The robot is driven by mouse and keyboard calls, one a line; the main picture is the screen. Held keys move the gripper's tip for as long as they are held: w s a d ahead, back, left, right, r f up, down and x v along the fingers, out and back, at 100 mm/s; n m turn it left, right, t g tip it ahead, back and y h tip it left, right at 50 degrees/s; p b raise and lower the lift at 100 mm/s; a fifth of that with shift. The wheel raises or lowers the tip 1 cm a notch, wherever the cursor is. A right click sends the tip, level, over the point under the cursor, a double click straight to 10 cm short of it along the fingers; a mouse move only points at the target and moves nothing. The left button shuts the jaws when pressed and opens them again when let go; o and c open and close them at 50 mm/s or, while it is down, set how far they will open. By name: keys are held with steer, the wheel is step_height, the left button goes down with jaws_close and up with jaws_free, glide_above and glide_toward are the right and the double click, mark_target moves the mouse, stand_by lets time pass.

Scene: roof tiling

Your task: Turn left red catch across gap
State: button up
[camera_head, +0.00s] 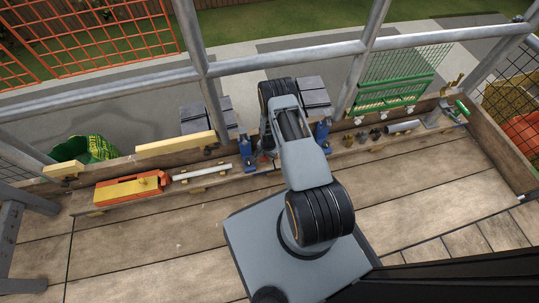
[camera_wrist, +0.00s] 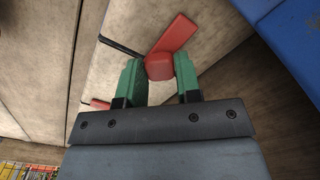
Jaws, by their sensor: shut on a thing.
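In the wrist view a red catch (camera_wrist: 176,36) lies on a pale board (camera_wrist: 110,70). Its rounded near end sits between the green fingertips of my gripper (camera_wrist: 160,78), which is shut on it. The catch slants up and to the right, and a dark gap line (camera_wrist: 121,46) runs beside it on the left. A second red piece (camera_wrist: 99,103) shows left of the fingers, partly hidden by my gripper. In the head view my arm hides most of the work spot; only a small bit of red shows beside it.
Blue stands (camera_head: 245,147) flank the work spot. An orange and yellow tool (camera_head: 132,188) and a pale bar (camera_head: 201,171) lie left along the planks. A grey tube (camera_head: 403,127) lies right. Metal rails (camera_head: 285,58) cross behind. The front planks (camera_head: 150,250) are clear.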

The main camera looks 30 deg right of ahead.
steer(key=shift+s, duration=0.1)
steer(key=o, duration=0.9)
step_height(320, 180, up, 14)
steer(key=p, duration=0.5)
steer(key=shift+p, duration=0.3)
steer(key=shift+f, duration=0.1)
